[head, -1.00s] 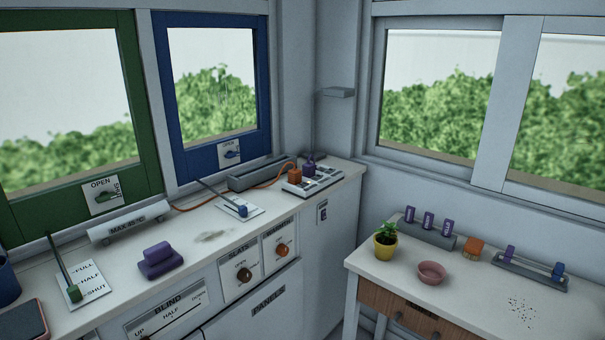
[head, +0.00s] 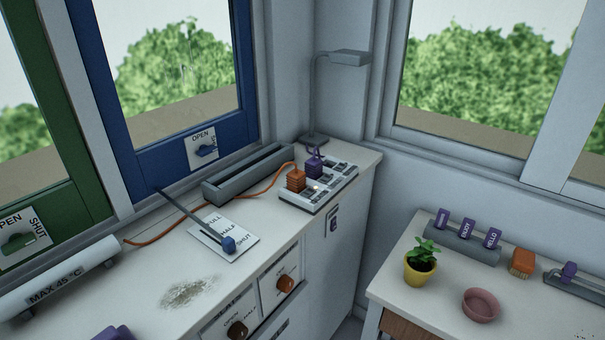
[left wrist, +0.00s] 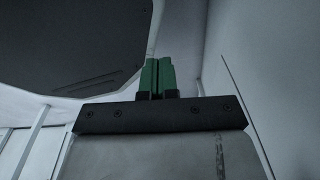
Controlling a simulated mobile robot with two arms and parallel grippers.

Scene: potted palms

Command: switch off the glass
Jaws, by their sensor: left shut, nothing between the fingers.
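No thing labelled as the glass shows. In the head view, the blue-framed window (head: 125,116) has a pane and a blue handle (head: 206,151) on an OPEN/SHUT plate. The green-framed window (head: 67,217) is at the left edge, with a green handle (head: 19,241) on a similar plate. A power strip (head: 343,186) with several switches lies at the counter's far end, holding an orange plug (head: 296,181) and a purple plug (head: 314,163). My left gripper (left wrist: 157,62) shows in the left wrist view, its green fingers shut and empty. My right gripper is not in view.
A lever with a blue knob (head: 228,244) lies over a FULL/HALF/SHUT plate. An orange cord (head: 170,236) runs along the counter past a grey trough (head: 232,182). A grey lamp (head: 350,58) stands in the corner. A side table (head: 410,300) holds a yellow pot (head: 420,271) and pink bowl (head: 481,305).

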